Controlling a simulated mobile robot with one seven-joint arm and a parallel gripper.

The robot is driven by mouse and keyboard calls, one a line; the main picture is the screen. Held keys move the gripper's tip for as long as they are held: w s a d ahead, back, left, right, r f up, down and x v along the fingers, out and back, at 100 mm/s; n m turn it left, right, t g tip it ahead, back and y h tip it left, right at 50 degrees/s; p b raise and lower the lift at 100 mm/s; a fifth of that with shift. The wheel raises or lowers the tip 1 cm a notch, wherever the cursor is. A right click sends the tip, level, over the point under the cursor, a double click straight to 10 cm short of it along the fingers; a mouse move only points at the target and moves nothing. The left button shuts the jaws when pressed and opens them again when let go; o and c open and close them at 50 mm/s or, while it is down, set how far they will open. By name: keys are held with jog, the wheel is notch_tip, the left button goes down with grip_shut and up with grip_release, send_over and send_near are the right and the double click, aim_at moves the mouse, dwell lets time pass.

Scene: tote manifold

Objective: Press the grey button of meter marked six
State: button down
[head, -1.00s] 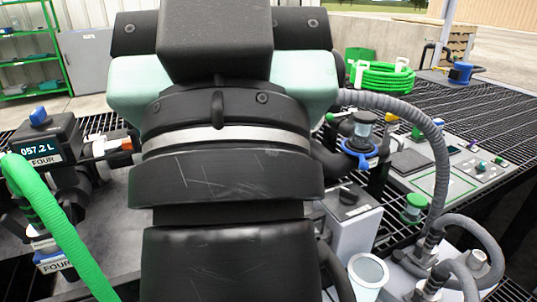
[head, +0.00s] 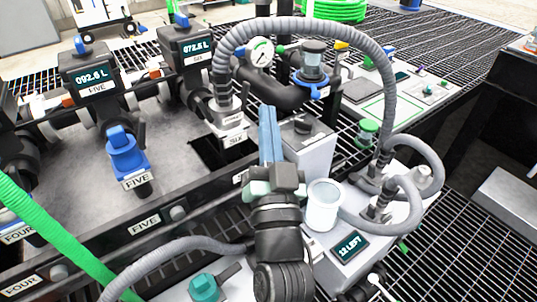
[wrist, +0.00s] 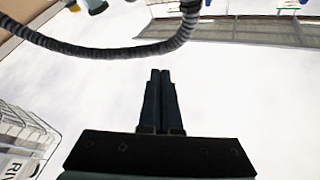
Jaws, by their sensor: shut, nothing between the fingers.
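The meter marked six (head: 187,42) is a dark box at the upper left of the head view. It has a lit display and a blue part on top. I cannot make out a grey button on its face. A small label on the front rail is partly hidden beside my arm, so a button there may be covered. My gripper (head: 268,112) points up and away, to the right of and nearer than meter six, apart from it. Its fingers are together and empty, as the wrist view also shows (wrist: 160,74).
A grey hose (head: 300,25) arches over my gripper and crosses the wrist view. Meter five (head: 92,78) stands left of six. A grey round knob (head: 178,213) sits beside the rail's FIVE label. A gauge (head: 260,52), white cup (head: 322,205) and grey box are close by.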

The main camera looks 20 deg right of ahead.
jog(key=s+d+f+m+g+h, duration=0.2)
jog(key=d+f+m, duration=0.1)
jog(key=f, duration=0.6)
jog(key=s+d+f+m+g+h, duration=0.2)
jog(key=s+d+f+m, duration=0.1)
jog(key=f, duration=0.6)
jog(key=shift+s+d+f, duration=0.3)
jog(key=shift+s, duration=0.05)
jog(key=shift+w+r+p, duration=0.1)
jog(key=shift+p, duration=0.2)
jog(key=w+a+p, duration=0.3)
jog(key=w+p, duration=0.1)
jog(key=w, duration=0.4)
jog(key=shift+w, duration=0.15)
dwell(0.4)
jog(key=shift+w+a+p, duration=0.15)
jog(key=shift+w+p, duration=0.15)
